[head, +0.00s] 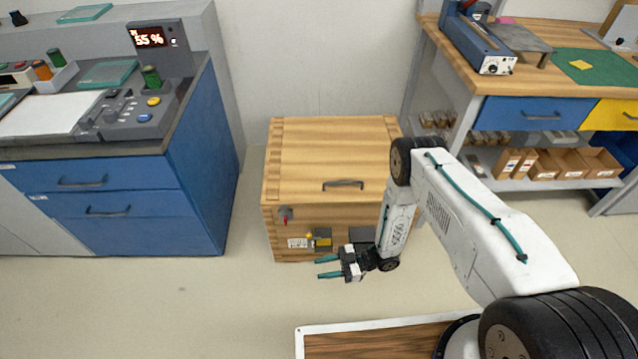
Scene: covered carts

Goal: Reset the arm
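My arm reaches forward from the lower right of the head view, bends at the elbow and hangs down at its far end. My gripper (327,267) is at the end of it, with its two teal fingers pointing left. The fingers are apart, with nothing seen between them. It appears in front of the lower front face of a wooden box (300,150) with a closed lid and a dark handle (343,184). Part of the box's right front is hidden behind my arm.
A wooden workbench (540,60) with drawers and a shelf of cardboard bins (560,163) stands at the right. The floor (200,300) between is clear.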

